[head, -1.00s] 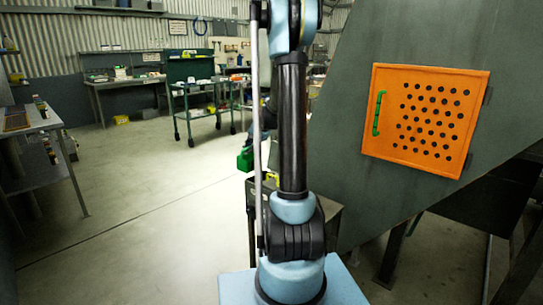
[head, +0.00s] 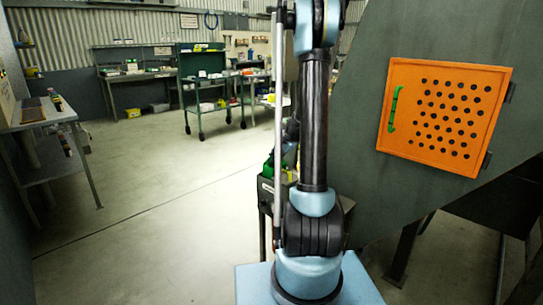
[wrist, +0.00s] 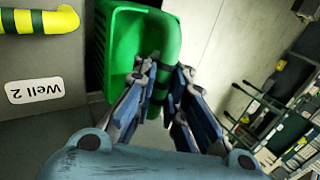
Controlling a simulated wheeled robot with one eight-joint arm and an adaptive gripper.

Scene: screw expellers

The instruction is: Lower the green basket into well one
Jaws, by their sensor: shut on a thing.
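The green basket (wrist: 124,50) hangs in my gripper (wrist: 166,75) in the wrist view. My gripper is shut on its green handle with dark bands. In the head view only a sliver of the basket (head: 268,166) shows left of my arm, just above the dark box stand (head: 266,190). My arm hides most of the basket and the gripper there.
A large grey machine with an orange perforated door (head: 445,115) stands close on the right. A side table (head: 45,122) is at the left. Trolleys (head: 212,92) and benches stand at the back. The floor (head: 150,210) at left is clear.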

